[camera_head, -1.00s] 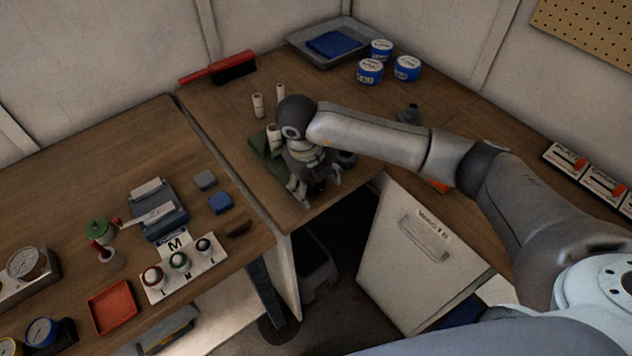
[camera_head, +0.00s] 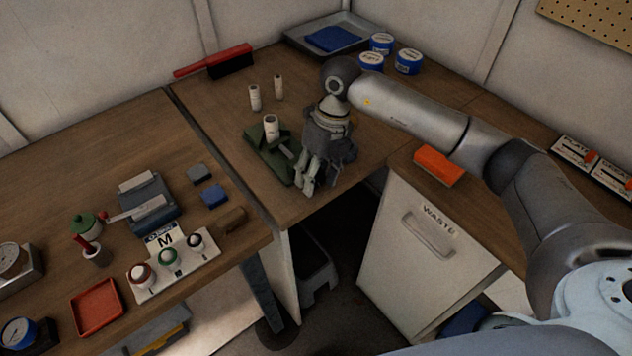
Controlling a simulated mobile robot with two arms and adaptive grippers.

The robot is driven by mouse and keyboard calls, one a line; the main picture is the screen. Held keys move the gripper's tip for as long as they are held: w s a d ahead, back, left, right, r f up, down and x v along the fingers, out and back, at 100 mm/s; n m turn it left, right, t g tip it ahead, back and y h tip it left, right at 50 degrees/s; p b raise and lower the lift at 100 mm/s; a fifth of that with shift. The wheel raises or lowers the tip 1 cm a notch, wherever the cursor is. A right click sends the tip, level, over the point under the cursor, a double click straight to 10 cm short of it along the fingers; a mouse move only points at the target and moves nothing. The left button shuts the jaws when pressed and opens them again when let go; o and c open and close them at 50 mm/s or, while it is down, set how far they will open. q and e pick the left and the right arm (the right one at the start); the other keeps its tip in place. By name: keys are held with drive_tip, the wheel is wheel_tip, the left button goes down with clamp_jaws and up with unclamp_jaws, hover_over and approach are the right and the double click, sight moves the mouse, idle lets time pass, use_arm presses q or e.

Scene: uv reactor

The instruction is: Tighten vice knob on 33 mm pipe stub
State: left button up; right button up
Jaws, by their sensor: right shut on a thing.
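The green vice (camera_head: 258,143) sits near the front edge of the far bench. A white pipe stub (camera_head: 270,127) stands upright in it. My right gripper (camera_head: 306,184) is at the vice's front right side, fingers pointing down toward the bench edge. It is shut on the vice knob, which the fingers hide. A short grey bar (camera_head: 287,149) shows between the vice and my fingers. Two more white stubs, one left (camera_head: 255,97) and one right (camera_head: 278,88), stand on the bench behind the vice. My left gripper is out of view.
A red-handled brush (camera_head: 228,62), a grey tray (camera_head: 298,38) and blue-and-white tubs (camera_head: 408,62) are at the back. An orange box (camera_head: 439,166) lies right of my right gripper. The left bench holds a button panel (camera_head: 180,265) and red tray (camera_head: 97,305).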

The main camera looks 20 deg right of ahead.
drive_tip(key=shift+y, duration=0.4)
drive_tip(key=o, duration=1)
drive_tip(key=shift+d+r, duration=0.1)
drive_tip(key=v, duration=1.1)
drive_tip(key=shift+w+d+r, duration=0.1)
drive_tip(key=shift+w+r, duration=0.15)
drive_tip(key=shift+r, duration=0.15)
